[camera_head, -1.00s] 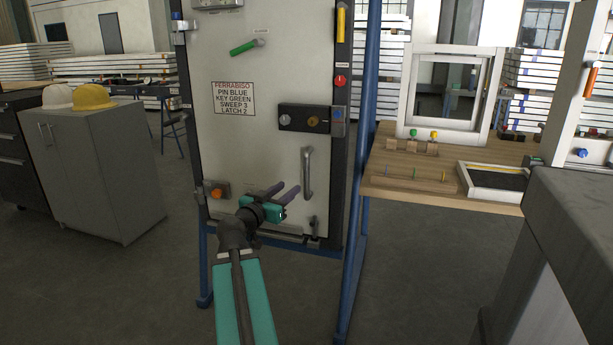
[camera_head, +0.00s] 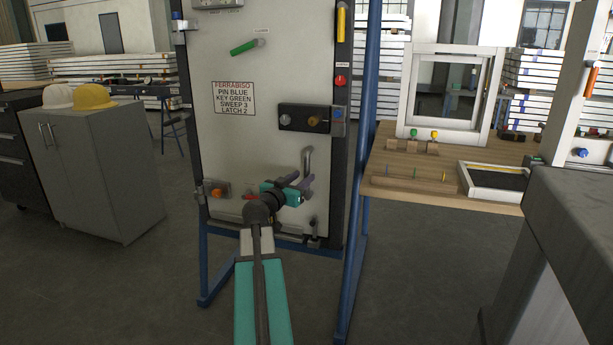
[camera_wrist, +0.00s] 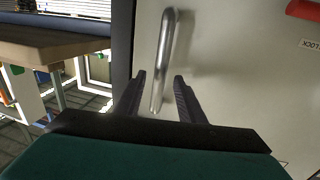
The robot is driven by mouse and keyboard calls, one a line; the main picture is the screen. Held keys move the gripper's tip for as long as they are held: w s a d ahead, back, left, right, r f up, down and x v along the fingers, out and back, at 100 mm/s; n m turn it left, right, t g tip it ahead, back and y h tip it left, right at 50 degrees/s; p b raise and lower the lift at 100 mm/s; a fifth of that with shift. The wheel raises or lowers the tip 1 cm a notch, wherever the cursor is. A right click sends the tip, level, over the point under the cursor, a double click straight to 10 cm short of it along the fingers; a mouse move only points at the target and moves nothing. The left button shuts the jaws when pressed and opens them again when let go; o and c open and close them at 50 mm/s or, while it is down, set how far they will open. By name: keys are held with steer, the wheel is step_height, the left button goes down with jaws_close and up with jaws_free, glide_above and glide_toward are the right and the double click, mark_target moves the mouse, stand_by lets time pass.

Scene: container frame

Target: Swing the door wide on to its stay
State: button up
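The pale grey door (camera_head: 285,65) hangs in a dark frame on blue legs. It looks shut or nearly so; I cannot tell exactly. Its upright metal pull handle (camera_head: 307,158) is low on the right; the lower part is hidden behind my gripper. My gripper (camera_head: 304,182) is open in front of the handle. In the wrist view the handle (camera_wrist: 165,60) lies between the two fingers (camera_wrist: 160,77) in the picture; I see no finger touching it. The stay cannot be made out.
A wooden bench (camera_head: 400,165) stands right, a grey cabinet (camera_head: 120,165) left. A grey block (camera_head: 560,240) fills the right foreground.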

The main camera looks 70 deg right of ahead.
mark_target(306, 175)
steer(key=shift+s+d, duration=0.15)
steer(key=shift+d, duration=0.9)
steer(key=shift+s+d, duration=0.1)
steer(key=shift+d, duration=0.9)
jaws_close()
